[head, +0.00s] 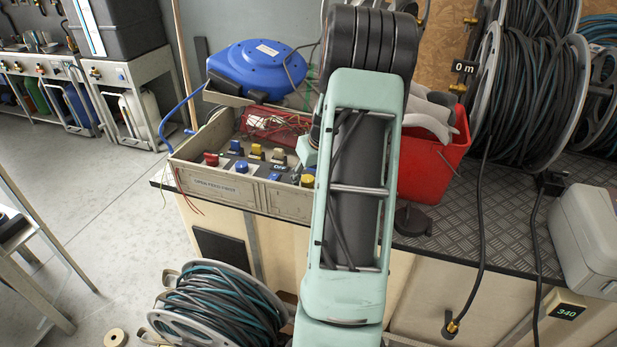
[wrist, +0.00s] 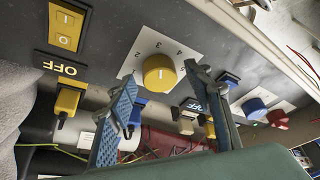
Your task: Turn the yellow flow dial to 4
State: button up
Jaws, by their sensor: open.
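The yellow flow dial (wrist: 159,73) is a round knob on a white number plate (wrist: 148,41) in the wrist view. Digits run around its upper side, a 4 among them. A short pale mark shows on its face, but I cannot read its setting surely. My gripper (wrist: 161,84) is open, its two blue-padded fingers to the left and right of the dial, with tips close to it. I cannot tell whether they touch it.
In the wrist view, yellow OFF switches (wrist: 68,100) stand left of the dial, and a blue dial (wrist: 254,108) and red knob (wrist: 276,117) stand right. In the head view, a red bucket (head: 430,160) and blue reel (head: 255,68) stand near the grey control box (head: 215,187).

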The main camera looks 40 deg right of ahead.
jog(key=c, duration=1.2)
jog(key=shift+o, duration=0.2)
jog(key=shift+m, duration=0.3)
jog(key=m, duration=0.1)
jog(key=m+h, duration=0.1)
jog(key=m, duration=0.1)
jog(key=m+g, duration=0.1)
jog(key=shift+w+a+r+h+p, duration=0.1)
jog(key=shift+w+a+h+p, duration=0.05)
jog(key=shift+a+h+p, duration=0.2)
jog(key=shift+d+m+g+h+p, duration=0.1)
jog(key=shift+m+g+h+p, duration=0.3)
jog(key=shift+m, duration=0.85)
jog(key=shift+m+g+h+p, duration=0.1)
jog(key=shift+m+g+p, duration=0.3)
jog(key=shift+m+p, duration=0.6)
jog(key=shift+m, duration=0.45)
